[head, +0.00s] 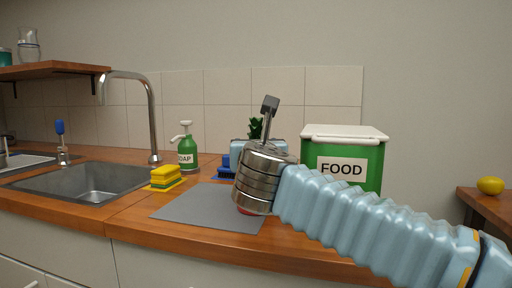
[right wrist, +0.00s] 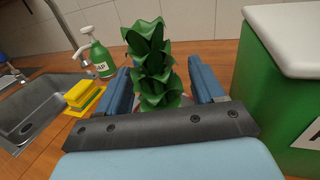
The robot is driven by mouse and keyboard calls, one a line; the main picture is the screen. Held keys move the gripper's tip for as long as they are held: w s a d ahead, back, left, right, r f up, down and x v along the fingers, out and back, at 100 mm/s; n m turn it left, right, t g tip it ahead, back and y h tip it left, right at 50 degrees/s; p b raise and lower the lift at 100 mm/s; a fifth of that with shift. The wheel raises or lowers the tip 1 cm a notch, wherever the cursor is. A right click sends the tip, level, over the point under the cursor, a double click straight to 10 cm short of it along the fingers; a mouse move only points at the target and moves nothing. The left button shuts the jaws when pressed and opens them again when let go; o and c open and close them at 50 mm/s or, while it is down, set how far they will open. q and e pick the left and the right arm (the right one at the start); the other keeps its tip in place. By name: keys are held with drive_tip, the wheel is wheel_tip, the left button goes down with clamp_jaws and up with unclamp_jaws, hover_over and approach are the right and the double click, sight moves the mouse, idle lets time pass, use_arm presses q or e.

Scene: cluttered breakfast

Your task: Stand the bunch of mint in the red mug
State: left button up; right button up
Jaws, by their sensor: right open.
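The bunch of mint (right wrist: 155,65) is green and leafy and stands upright between the two blue fingers of my right gripper (right wrist: 160,78) in the right wrist view. The fingers are open, with a gap on each side of the leaves. In the head view only the mint's top (head: 255,128) shows above my right gripper (head: 236,162); its lower part is hidden. A small red patch (head: 245,211), perhaps part of the red mug, shows on the grey mat below my right wrist; the rest is hidden. My left gripper is not in view.
A green FOOD bin (head: 345,155) with a white lid stands close right of my right gripper. A green soap bottle (head: 187,148), a yellow sponge (head: 166,177) and the sink (head: 90,182) are to the left. The grey mat (head: 190,205) is bare at its left.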

drive_tip(key=s+b, duration=0.1)
drive_tip(key=s, duration=1.2)
drive_tip(key=shift+s, duration=0.4)
